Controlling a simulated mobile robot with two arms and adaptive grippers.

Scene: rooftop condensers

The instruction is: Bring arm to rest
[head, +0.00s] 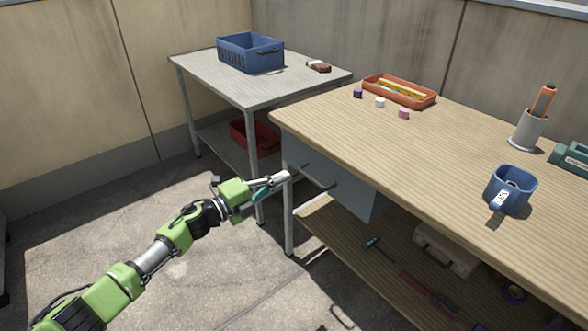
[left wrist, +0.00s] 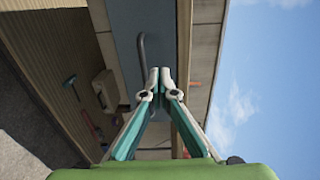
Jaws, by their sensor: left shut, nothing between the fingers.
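My left arm (head: 172,236) is green and comes in from the lower left of the head view. Its left gripper (head: 284,176) is extended at the near left corner of the wooden workbench, in front of the bench leg and by the grey drawers (head: 335,183). In the left wrist view the gripper (left wrist: 160,76) has its two fingertips together with nothing between them. A drawer handle (left wrist: 142,62) shows beyond the fingers there; whether they touch anything is hard to tell. My right gripper is not in view.
The workbench (head: 440,150) bears a blue mug (head: 510,190), an orange tray (head: 400,91), small cubes and a pen cup (head: 527,130). Its lower shelf (head: 335,225) holds tools and a case. A metal table (head: 215,80) with a blue crate (head: 250,52) stands behind. Floor at left is clear.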

